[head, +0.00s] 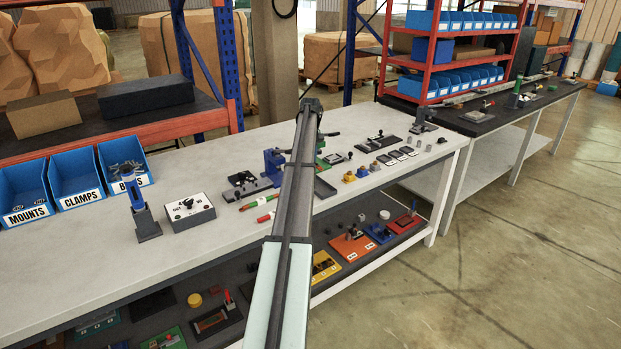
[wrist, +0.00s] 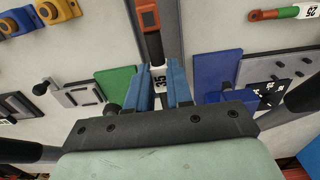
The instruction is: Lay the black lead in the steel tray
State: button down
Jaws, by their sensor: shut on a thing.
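The black lead (wrist: 155,48) has an orange-red tip and a white band marked 35. My gripper (wrist: 160,82) has blue fingers shut on it at the white band in the wrist view. The tip end points to the top of that view. A dark grey strip, which looks like the steel tray (wrist: 175,32), lies behind the lead. I cannot tell whether the lead touches it. In the head view the tray (head: 324,188) shows just right of my arm, partly hidden. My arm covers the gripper and the black lead there.
A green lead (wrist: 273,14) with a red end lies at the top right of the wrist view. A green block (wrist: 116,83) and a blue block (wrist: 216,73) flank the fingers. A grey switch box (head: 188,212) stands left on the bench.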

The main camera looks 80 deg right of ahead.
jog(key=shift+f, duration=4.1)
jog(key=shift+f, duration=0.15)
jog(key=c, duration=1)
grip_release()
notch_tip(320, 180, up, 12)
jog(key=shift+r, duration=0.2)
